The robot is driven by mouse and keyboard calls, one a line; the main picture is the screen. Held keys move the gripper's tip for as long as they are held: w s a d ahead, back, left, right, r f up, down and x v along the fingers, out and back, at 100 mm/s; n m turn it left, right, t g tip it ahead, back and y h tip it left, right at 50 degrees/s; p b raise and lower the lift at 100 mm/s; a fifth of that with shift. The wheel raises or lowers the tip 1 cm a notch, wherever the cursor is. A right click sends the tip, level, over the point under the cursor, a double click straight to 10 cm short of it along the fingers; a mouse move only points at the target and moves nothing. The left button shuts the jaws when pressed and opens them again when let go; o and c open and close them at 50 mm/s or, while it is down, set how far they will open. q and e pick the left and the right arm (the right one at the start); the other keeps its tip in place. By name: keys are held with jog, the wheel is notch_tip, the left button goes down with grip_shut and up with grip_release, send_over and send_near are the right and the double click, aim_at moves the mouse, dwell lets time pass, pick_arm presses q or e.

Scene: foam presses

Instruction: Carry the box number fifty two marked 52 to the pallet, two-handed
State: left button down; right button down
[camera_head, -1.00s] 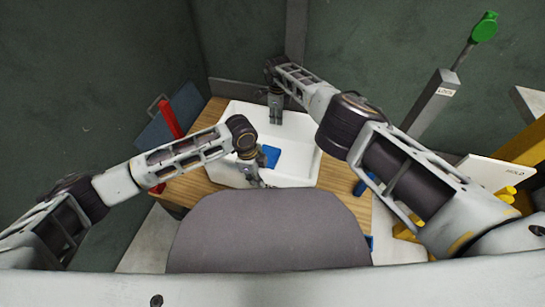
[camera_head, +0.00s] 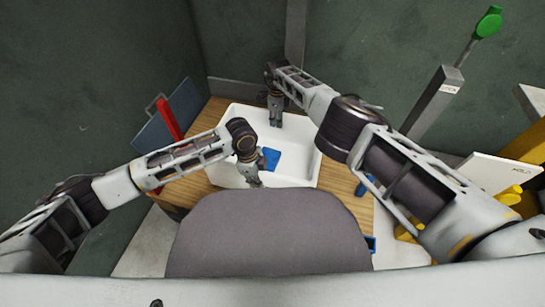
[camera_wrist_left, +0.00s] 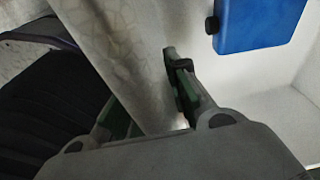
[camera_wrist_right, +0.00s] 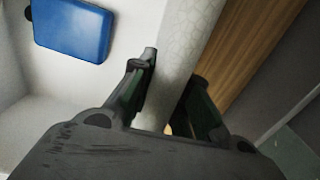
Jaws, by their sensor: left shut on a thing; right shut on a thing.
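A white open box (camera_head: 228,150) sits over a wooden tabletop in the head view; I cannot tell if it touches the wood. A blue block (camera_head: 271,158) lies inside it and also shows in the left wrist view (camera_wrist_left: 258,22) and the right wrist view (camera_wrist_right: 72,27). No 52 marking is readable. My left gripper (camera_head: 253,180) is shut on the near wall of the box, its fingers either side of the rim (camera_wrist_left: 130,45). My right gripper (camera_head: 275,117) is shut on the far wall, its fingers astride the rim (camera_wrist_right: 188,45). No pallet is recognisable.
The wooden tabletop (camera_head: 340,190) shows around the box. A red handle (camera_head: 168,118) and a dark blue panel (camera_head: 185,103) stand at the left.

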pick_arm(q)
jog(key=shift+w, duration=0.2)
pick_arm(e)
jog(key=shift+s+a+f, duration=0.1)
jog(key=shift+f, duration=0.15)
pick_arm(q)
jog(key=c, duration=1.4)
grip_release()
pick_arm(e)
jog(key=c, duration=1.4)
grip_release()
pick_arm(q)
jog(key=shift+o, duration=0.2)
jog(key=shift+s+f, duration=0.1)
pick_arm(e)
jog(key=shift+o, duration=0.2)
jog(key=shift+r, duration=0.1)
pick_arm(q)
jog(key=shift+w+a+r, duration=0.1)
jog(key=shift+a+r, duration=0.2)
jog(key=shift+r, duration=1.65)
jog(key=shift+w+a+r, duration=0.1)
jog(key=shift+a+r, duration=0.2)
jog(key=shift+r, duration=1.7)
jog(key=shift+w+a+r, duration=0.1)
jog(key=shift+a+r, duration=0.2)
jog(key=shift+r, duration=1.65)
jog(key=shift+r, duration=0.1)
